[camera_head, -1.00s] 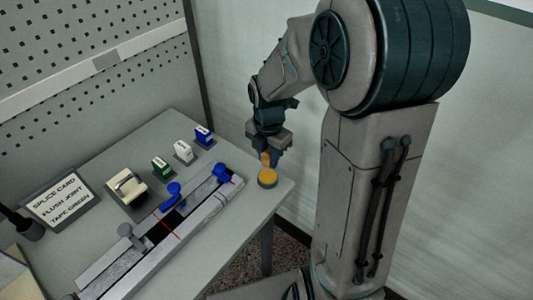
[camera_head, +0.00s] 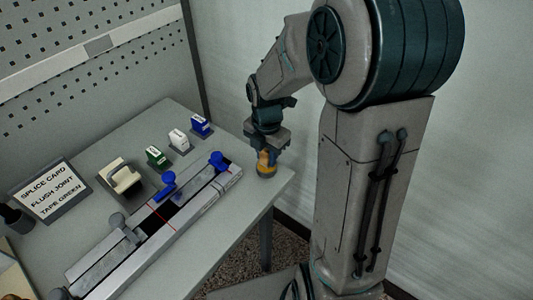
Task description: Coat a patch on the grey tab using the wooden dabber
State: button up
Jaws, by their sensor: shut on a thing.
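My gripper (camera_head: 266,150) is shut on the wooden dabber (camera_head: 264,158) at the table's right corner. The dabber points down into or onto a small round yellow-orange pot (camera_head: 266,172); its lower end is hidden, so I cannot tell how deep it sits. A grey tab-like piece (camera_head: 119,222) stands on the left part of the long metal splicing block (camera_head: 200,210). I cannot tell for sure that it is the task's grey tab. No coated patch can be made out on it.
Two blue clamps (camera_head: 218,160) sit on the block. Behind it stand green (camera_head: 156,156), white (camera_head: 179,140) and blue (camera_head: 201,125) tape holders, a cream dispenser (camera_head: 122,178) and a sign (camera_head: 48,190). A dark cup stands at the left. The table's right edge is close to the pot.

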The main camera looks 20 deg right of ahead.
jog(key=shift+f, duration=0.6)
dwell(1.5)
jog(key=shift+r, duration=0.1)
notch_tip(320, 180, up, 7)
jog(key=p, duration=0.6)
dwell(0.9)
